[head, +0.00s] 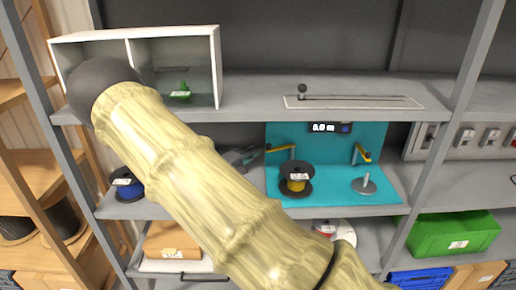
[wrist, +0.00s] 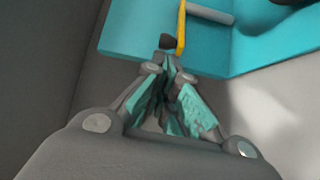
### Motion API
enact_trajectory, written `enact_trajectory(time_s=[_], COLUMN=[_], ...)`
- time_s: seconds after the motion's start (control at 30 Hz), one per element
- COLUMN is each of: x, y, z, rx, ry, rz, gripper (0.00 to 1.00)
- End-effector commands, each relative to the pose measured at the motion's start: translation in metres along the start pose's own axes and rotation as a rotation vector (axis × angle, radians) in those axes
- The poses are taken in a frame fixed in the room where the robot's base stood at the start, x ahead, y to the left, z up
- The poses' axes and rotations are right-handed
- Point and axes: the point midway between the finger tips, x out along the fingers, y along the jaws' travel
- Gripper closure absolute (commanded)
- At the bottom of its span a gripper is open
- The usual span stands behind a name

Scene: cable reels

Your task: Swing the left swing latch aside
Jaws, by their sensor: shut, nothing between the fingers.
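The left swing latch (head: 281,148) is a yellow bar with a dark knob on the teal stand, left of the digital readout in the head view. It also shows at the top of the wrist view (wrist: 182,28), with its dark knob (wrist: 167,41) towards me. My gripper (wrist: 172,62) is shut and empty, its fingertips just short of the knob; I cannot tell whether they touch. In the head view my gripper (head: 254,154) sits left of the latch, partly hidden behind my arm. The right swing latch (head: 362,154) is also yellow.
The teal stand (head: 340,197) bears a yellow cable reel (head: 296,181) and a bare grey spindle (head: 365,185). A shelf (head: 260,95) lies above, with a white divided box (head: 217,70). A blue reel (head: 128,185) stands left, and a green crate (head: 455,233) lower right.

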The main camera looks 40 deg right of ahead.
Motion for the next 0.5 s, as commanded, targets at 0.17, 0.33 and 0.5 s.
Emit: enact_trajectory(time_s=[0.17, 0.33, 0.5], x=[-0.034, -0.058, -0.072], y=[0.000, -0.001, 0.000], z=[-0.001, 0.000, 0.000], rx=[0.000, -0.001, 0.000], ry=[0.001, 0.000, 0.000], rz=[-0.001, -0.001, 0.000], gripper=[1.00, 1.00, 1.00])
